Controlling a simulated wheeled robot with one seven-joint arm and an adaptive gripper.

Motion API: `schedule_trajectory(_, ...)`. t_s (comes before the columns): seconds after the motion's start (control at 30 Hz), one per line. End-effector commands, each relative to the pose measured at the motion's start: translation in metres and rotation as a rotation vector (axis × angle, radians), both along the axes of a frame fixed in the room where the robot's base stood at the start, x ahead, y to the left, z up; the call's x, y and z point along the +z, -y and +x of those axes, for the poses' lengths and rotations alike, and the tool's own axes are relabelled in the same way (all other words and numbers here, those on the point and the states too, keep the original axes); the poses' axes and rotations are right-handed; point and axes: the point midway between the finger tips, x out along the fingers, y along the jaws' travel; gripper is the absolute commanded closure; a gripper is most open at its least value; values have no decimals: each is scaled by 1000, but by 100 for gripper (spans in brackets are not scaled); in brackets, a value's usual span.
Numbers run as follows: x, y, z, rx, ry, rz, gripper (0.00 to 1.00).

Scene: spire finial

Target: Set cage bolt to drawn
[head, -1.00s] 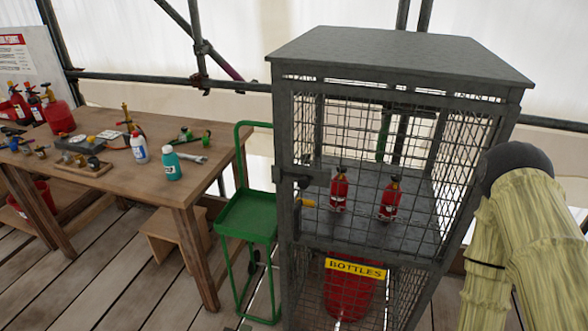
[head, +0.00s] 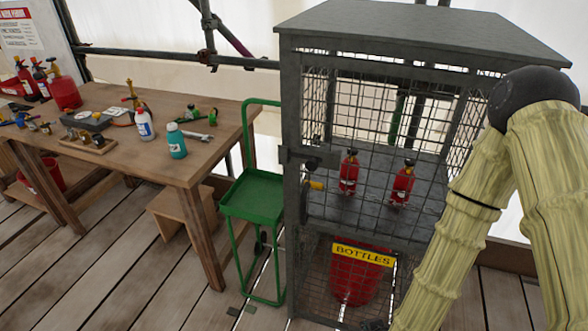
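The grey mesh bottle cage (head: 410,32) stands right of the middle with its mesh front closed. The cage bolt (head: 308,155) appears as a dark fitting on the left front post, with a yellow piece (head: 316,185) just below it. Whether the bolt is drawn is too small to tell. Two red bottles (head: 348,173) stand on the cage's inner shelf. My arm, in a pale yellow cover, reaches down in front of the cage's right side.
A green trolley (head: 255,197) stands close against the cage's left side. A wooden workbench (head: 185,165) with bottles and tools is at left, a wooden step (head: 172,205) beside it. A red container (head: 360,275) sits low in the cage.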

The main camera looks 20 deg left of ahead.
Motion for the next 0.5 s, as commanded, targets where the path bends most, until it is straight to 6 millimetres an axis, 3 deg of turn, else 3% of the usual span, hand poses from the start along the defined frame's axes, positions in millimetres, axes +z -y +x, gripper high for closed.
schedule_trajectory(0.03, 19, -27, 23, 70, 101, -13, 100)
schedule_trajectory(0.1, 51, -60, 49, 161, 241, -51, 100)
schedule_trajectory(0.2, 101, -106, 78, 273, 438, -120, 100)
schedule_trajectory(0.33, 173, -160, 100, 384, 688, -242, 100)
schedule_trajectory(0.5, 265, -217, 104, 463, 972, -435, 100)
